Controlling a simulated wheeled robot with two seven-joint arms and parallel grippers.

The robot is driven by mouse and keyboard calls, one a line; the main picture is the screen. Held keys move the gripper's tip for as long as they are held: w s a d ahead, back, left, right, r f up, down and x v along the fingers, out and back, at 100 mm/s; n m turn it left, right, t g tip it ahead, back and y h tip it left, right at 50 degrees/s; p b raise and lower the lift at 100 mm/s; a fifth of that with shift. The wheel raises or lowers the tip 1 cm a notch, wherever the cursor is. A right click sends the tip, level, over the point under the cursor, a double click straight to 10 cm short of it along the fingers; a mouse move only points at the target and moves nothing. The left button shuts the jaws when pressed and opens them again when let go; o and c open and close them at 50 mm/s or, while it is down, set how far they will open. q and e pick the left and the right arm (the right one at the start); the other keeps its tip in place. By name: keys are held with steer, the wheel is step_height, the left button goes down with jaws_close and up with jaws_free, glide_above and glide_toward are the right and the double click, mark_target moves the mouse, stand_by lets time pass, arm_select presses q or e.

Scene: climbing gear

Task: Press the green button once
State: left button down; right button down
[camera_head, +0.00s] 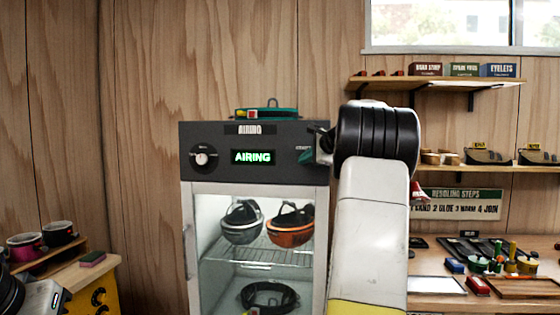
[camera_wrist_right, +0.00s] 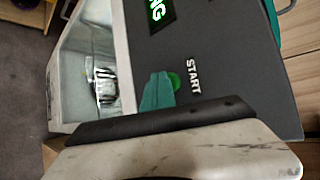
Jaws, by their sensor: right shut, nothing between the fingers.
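The grey drying cabinet (camera_head: 258,135) stands in the middle of the head view, with a lit green AIRING display (camera_head: 253,157) on its dark panel. My right gripper (camera_head: 306,157) is at the panel's right end, its teal fingertip beside the START label. In the right wrist view the green button (camera_wrist_right: 175,81) sits beside START, partly covered by the shut teal fingers (camera_wrist_right: 157,92). The fingertip overlaps the button's edge in that view; I cannot tell whether it touches. The fingers hold nothing. My left gripper's fingers do not show.
A round knob (camera_head: 202,158) is at the panel's left. A teal item (camera_head: 266,114) lies on the cabinet top. A workbench with tools (camera_head: 500,287) is at the right, a yellow drawer unit (camera_head: 98,285) at the left.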

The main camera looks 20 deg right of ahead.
steer(key=shift+s+a, duration=0.3)
steer(key=shift+s, duration=0.2)
steer(key=shift+s, duration=0.1)
steer(key=s+a, duration=0.1)
steer(key=s, duration=0.1)
steer(key=s+a, duration=0.1)
steer(key=s, duration=0.1)
steer(key=shift+a, duration=0.35)
stand_by(0.6)
